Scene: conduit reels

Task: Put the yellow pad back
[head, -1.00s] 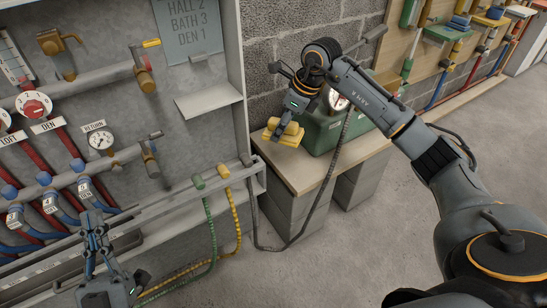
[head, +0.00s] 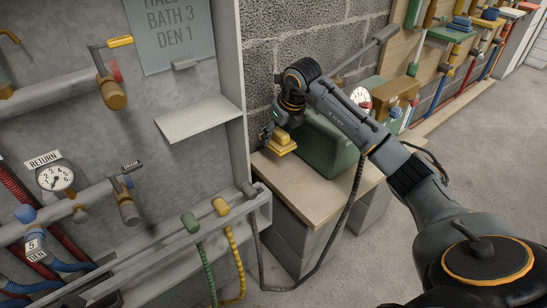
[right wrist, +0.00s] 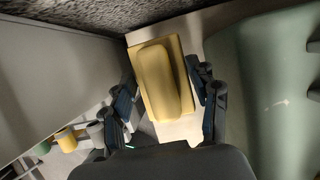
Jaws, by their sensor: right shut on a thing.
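The yellow pad (head: 282,147), a flat plate with a raised rounded block, is held by my right gripper (head: 280,134) over the left back of the wooden worktop (head: 300,178), close to the block wall. Of my left gripper only a dark tip (head: 76,301) seems to show at the bottom edge in the head view.
A green box (head: 325,145) with a gauge stands on the worktop, just right of the pad. A pipe panel (head: 160,70) with a small shelf (head: 200,118) is on the left. A wooden board (head: 424,62) with coloured pads is at the back right.

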